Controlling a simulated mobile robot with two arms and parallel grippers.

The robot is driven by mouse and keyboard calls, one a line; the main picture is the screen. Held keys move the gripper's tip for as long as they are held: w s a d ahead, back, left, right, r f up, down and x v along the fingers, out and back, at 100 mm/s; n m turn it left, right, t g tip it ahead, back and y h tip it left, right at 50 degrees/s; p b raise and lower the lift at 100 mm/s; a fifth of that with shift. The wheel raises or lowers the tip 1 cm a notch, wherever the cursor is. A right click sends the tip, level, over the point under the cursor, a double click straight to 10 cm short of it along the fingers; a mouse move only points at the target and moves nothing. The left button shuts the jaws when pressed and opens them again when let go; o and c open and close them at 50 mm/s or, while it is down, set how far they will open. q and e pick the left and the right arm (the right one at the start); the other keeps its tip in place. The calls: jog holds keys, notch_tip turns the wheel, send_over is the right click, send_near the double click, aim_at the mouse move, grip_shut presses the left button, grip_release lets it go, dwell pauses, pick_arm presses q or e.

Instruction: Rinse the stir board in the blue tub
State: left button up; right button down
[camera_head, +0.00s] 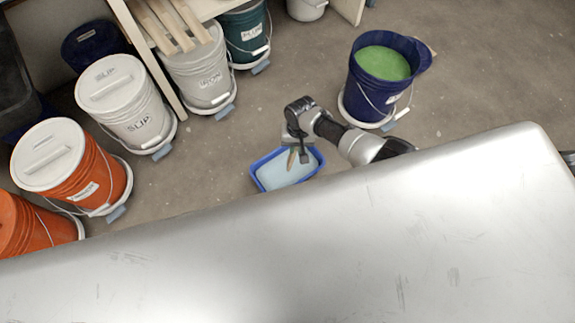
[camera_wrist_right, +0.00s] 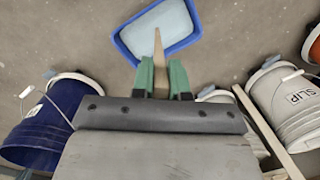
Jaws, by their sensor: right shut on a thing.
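The blue tub (camera_head: 262,180) sits on the floor and holds pale, whitish-blue liquid. It also shows at the top of the right wrist view (camera_wrist_right: 122,47). My right gripper (camera_head: 300,146) is above the tub's far edge. In the wrist view its green fingers (camera_wrist_right: 162,78) are shut on the stir board (camera_wrist_right: 158,48), a narrow wooden strip. The stir board (camera_head: 291,160) points down over the tub's liquid. I cannot tell whether its tip touches the liquid. My left gripper is not in view.
A dark blue bucket (camera_head: 366,94) with green glaze stands right of the tub. Lidded white (camera_head: 135,115) and orange buckets (camera_head: 95,178) on wheeled bases line the left side. A wooden-legged shelf (camera_head: 150,60) stands behind. Bare floor surrounds the tub.

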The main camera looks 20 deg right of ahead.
jog(key=shift+r+p, duration=2.55)
jog(key=shift+r, duration=0.05)
jog(key=shift+f, duration=0.1)
